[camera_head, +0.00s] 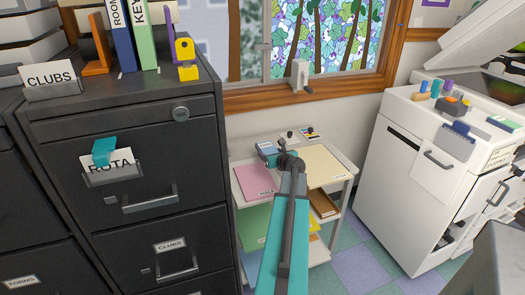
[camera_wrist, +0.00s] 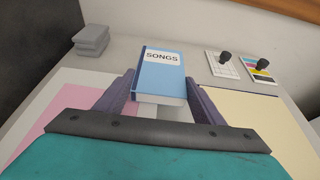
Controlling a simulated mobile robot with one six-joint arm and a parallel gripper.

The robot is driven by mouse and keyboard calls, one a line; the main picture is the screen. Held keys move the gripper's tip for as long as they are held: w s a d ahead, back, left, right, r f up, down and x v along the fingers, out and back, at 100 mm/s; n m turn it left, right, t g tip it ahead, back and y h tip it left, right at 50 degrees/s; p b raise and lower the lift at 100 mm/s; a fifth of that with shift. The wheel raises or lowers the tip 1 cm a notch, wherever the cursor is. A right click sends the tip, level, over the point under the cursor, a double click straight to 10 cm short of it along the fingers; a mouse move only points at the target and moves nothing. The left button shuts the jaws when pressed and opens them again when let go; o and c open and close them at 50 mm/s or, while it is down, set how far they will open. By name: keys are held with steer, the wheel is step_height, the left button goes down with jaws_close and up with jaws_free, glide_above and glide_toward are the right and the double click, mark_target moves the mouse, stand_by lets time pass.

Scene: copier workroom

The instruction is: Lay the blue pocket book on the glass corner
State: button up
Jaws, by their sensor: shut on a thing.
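The blue pocket book (camera_wrist: 160,75), its cover reading SONGS, is between the fingers of my gripper (camera_wrist: 161,92) in the wrist view. My gripper is shut on it from both sides. It is over the cart top, and I cannot tell whether the book touches the cart. In the head view the book (camera_head: 267,149) shows as a small blue patch by the end of my arm, which hides much of it. The white copier (camera_head: 408,190) stands at the right with its lid (camera_head: 480,38) raised. A dark glass area (camera_head: 503,64) shows under the lid, partly cut off by the frame.
The cart (camera_head: 347,180) carries a pink sheet (camera_head: 254,181), a cream sheet (camera_head: 322,165) and two small knobbed cards (camera_wrist: 222,66) (camera_wrist: 260,69). Grey blocks (camera_wrist: 92,40) lie at its back left. Several small items crowd the copier's front ledge. A black filing cabinet (camera_head: 150,240) stands left.

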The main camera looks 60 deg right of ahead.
mark_target(265, 144)
steer(key=w+d, duration=0.2)
steer(key=w+d+p, duration=0.1)
steer(key=w+d, duration=0.1)
steer(key=w, duration=0.1)
steer(key=w+d+f, duration=0.1)
steer(key=w+d, duration=0.1)
steer(key=w, duration=0.1)
steer(key=shift+w+d+p, duration=0.2)
steer(key=shift+d+p, duration=0.2)
steer(key=shift+f, duration=1.75)
steer(key=shift+f, duration=0.15)
steer(key=o, duration=1.1)
steer(key=shift+o, duration=0.2)
steer(key=shift+r, duration=0.2)
steer(key=shift+b+v, duration=0.6)
steer(key=shift+v, duration=5.45)
